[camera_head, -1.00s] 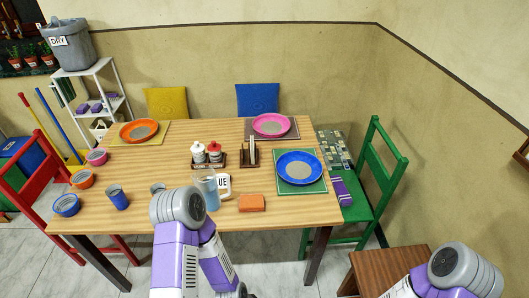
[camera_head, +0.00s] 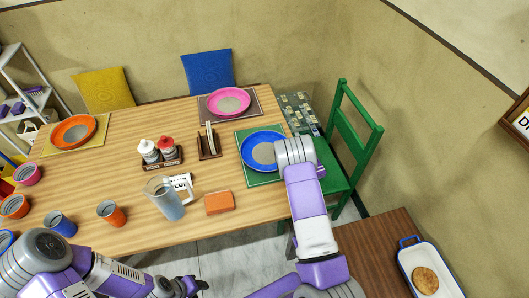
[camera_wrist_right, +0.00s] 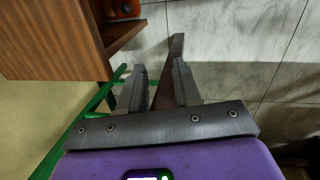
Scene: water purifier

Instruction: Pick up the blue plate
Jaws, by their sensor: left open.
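The blue plate (camera_head: 250,150) has a grey centre. It lies on a green placemat (camera_head: 263,181) at the right end of the wooden table. My right arm covers part of its right edge in the head view. My left gripper (camera_head: 193,284) is open, low in front of the table's near edge and well apart from the plate. My right gripper is outside the head view. In the right wrist view, my right gripper (camera_wrist_right: 160,88) has its fingers apart, with floor and a brown wooden leg behind the gap. The plate is not in that view.
A green chair (camera_head: 350,150) is to the right. A brown side table (camera_head: 375,245) holds a tray (camera_head: 405,262).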

